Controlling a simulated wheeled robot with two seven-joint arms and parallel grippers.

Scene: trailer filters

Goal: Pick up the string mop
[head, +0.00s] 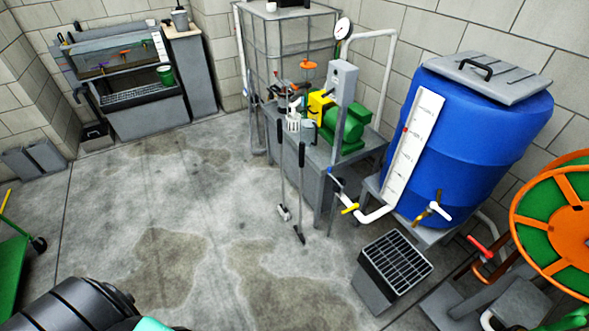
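Two long-handled tools lean at the front of the grey metal bench in the middle of the head view. The left one (283,180) has a dark grip and a small pale head on the floor. The right one (301,185) has a dark grip and a narrow dark foot on the floor. A small white, strand-like item (293,119) shows above them at the bench edge. These are too small to tell which one is the string mop. Neither of my grippers shows; only a dark arm part of mine is at the bottom left.
A grated grey box (393,268) stands on the floor below the blue barrel (480,135). An orange and green reel (560,222) is at the right. A sink unit (140,95) stands at the back left. The floor (170,210) left of the tools is clear.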

